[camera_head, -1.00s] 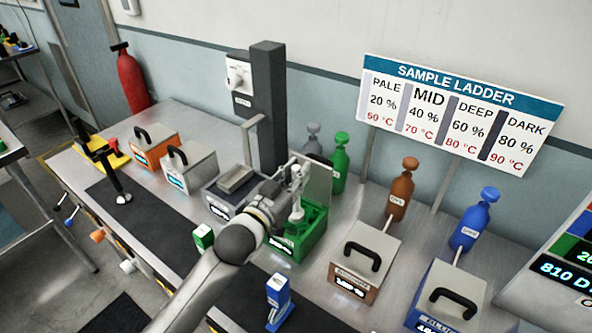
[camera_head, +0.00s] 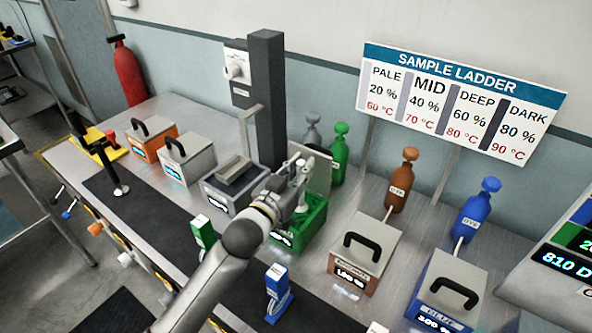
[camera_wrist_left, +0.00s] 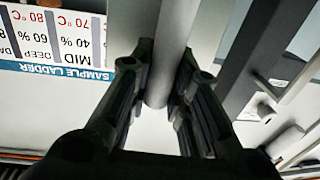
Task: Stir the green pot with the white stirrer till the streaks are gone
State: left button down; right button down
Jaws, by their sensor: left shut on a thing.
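The green pot (camera_head: 313,222) is an open box on the bench, with its pale lid (camera_head: 318,172) raised behind it. My left gripper (camera_head: 298,198) is over the pot. It is shut on the white stirrer (camera_head: 303,169), whose upper part stands out above the fingers. In the left wrist view the stirrer's pale shaft (camera_wrist_left: 167,65) runs between the two dark fingers (camera_wrist_left: 157,100). The stirrer's lower end and most of the pot's contents are hidden by my gripper and the pot wall, so I cannot see any streaks. My right gripper is not in view.
A dark column (camera_head: 267,95) and a grey box (camera_head: 236,180) stand left of the pot. A brown-labelled box (camera_head: 347,254) and a blue box (camera_head: 432,290) stand to the right. Green (camera_head: 340,152), brown (camera_head: 400,182) and blue (camera_head: 474,212) bottles stand behind. Small green and blue holders stand in front.

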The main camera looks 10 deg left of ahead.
pick_arm(q)
jog(key=shift+w+d, duration=0.45)
jog(key=shift+d, duration=0.25)
jog(key=shift+a+r, duration=0.1)
jog(key=shift+a, duration=0.05)
jog(key=shift+w+a+p, duration=0.2)
jog(key=shift+w+a, duration=0.1)
jog(key=shift+a, duration=0.4)
jog(key=shift+w+a+p, duration=0.2)
jog(key=shift+w+a, duration=0.1)
jog(key=shift+a, duration=0.4)
jog(key=shift+s, duration=0.1)
jog(key=shift+a+p+v, duration=0.2)
jog(key=shift+p+v, duration=0.95)
jog(key=shift+v, duration=1.35)
jog(key=shift+d, duration=0.1)
